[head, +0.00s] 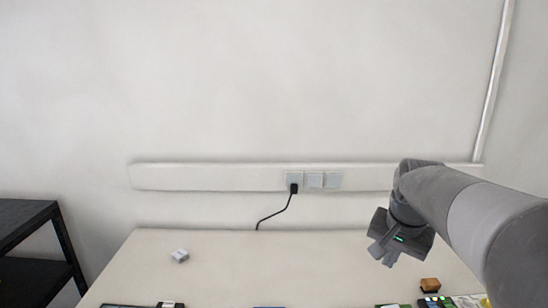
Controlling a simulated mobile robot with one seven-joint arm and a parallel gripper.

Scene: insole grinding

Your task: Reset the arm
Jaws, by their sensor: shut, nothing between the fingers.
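My arm comes in from the right edge in the head view, and its grey links bend down over the right part of the table. My gripper (385,254) hangs at the arm's end above the table top, pointing down and to the left. It is shut and empty. A small green light shows on its body. No object touches it.
The pale table (300,262) is mostly clear. A small white-grey block (180,256) lies at its left. A brown block (430,285) and several partly cut-off items lie at the bottom right. A black shelf (30,250) stands left. A plugged-in cable (275,213) hangs from the wall sockets.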

